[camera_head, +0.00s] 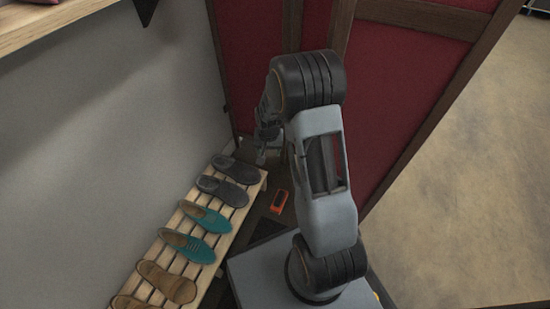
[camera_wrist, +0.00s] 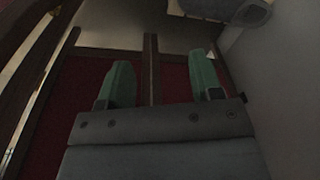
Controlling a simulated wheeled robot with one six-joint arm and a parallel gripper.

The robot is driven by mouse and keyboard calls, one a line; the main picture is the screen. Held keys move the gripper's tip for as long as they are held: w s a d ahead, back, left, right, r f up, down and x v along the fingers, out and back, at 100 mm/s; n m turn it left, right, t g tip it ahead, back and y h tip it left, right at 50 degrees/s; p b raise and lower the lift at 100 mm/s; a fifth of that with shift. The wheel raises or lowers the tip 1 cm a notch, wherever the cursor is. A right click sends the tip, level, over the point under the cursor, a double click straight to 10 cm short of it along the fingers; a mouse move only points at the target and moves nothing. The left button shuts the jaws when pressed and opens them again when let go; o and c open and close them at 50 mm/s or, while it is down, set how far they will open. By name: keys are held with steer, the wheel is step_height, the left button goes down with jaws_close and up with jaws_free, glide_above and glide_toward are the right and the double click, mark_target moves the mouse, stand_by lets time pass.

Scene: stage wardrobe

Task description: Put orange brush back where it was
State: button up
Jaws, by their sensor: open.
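The orange brush (camera_head: 278,201) is a small orange block with a dark patch. In the head view it lies on the dark floor just right of the slatted shoe rack (camera_head: 263,176), beside my arm. My gripper (camera_head: 262,148) is at the rack's far end, beyond the brush and apart from it; it is small and dim there. In the wrist view my gripper (camera_wrist: 160,82) shows two green-tipped fingers spread wide with nothing between them. The brush does not show in the wrist view.
The rack holds a dark grey pair (camera_head: 222,191), a teal pair (camera_head: 208,217) and a tan pair (camera_head: 167,282) of shoes. A pale wall stands left, with a wooden shelf (camera_head: 60,22) above. A red panelled screen (camera_head: 410,75) stands behind my arm. Open floor (camera_head: 470,200) lies right.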

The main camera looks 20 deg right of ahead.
steer(key=s+a+r+n, duration=0.2)
steer(key=s+r, duration=0.6)
steer(key=r, duration=0.1)
steer(key=s+a+r+n+t, duration=0.1)
steer(key=s+a+r+n, duration=0.2)
steer(key=s+r, duration=0.6)
steer(key=shift+s+a+r, duration=0.25)
steer(key=shift+a+r, duration=0.1)
steer(key=shift+r, duration=0.15)
